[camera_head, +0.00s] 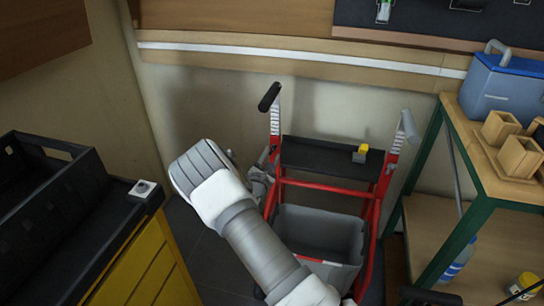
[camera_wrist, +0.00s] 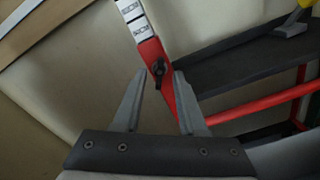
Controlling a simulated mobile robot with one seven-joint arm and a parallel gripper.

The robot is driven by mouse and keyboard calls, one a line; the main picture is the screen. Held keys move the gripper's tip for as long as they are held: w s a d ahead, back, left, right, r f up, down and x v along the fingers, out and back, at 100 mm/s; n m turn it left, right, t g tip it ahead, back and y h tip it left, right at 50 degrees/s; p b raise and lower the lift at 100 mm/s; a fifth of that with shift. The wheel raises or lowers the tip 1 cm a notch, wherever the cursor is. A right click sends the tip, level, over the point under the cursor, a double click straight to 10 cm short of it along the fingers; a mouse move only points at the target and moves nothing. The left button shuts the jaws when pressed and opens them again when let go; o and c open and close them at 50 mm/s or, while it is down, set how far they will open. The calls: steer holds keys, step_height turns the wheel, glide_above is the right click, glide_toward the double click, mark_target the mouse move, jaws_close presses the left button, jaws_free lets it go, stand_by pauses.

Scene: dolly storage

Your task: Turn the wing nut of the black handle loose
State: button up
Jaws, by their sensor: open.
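The dolly's black handle (camera_head: 269,97) tops its left upright, with a grip angled up to the right. A dark wing nut (camera_wrist: 158,69) sits on the red upright in the wrist view, just below the white marked section of the post (camera_wrist: 132,20). My gripper (camera_wrist: 160,76) is open, its two grey fingers pointing at the post. In the picture the wing nut appears between the fingertips; I cannot tell whether they touch it. In the head view my gripper (camera_head: 260,180) is beside the left upright, partly hidden by my arm. The wing nut is too small to make out there.
The red dolly (camera_head: 330,187) has a grey-handled right upright (camera_head: 408,125), a black shelf (camera_head: 325,158) with a yellow item, and a grey bin (camera_head: 322,225). A yellow cabinet (camera_head: 150,265) stands left, a green-framed workbench (camera_head: 460,150) right. A wall is close behind.

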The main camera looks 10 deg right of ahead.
steer(key=shift+x, duration=1)
steer(key=shift+c, duration=0.2)
jaws_close()
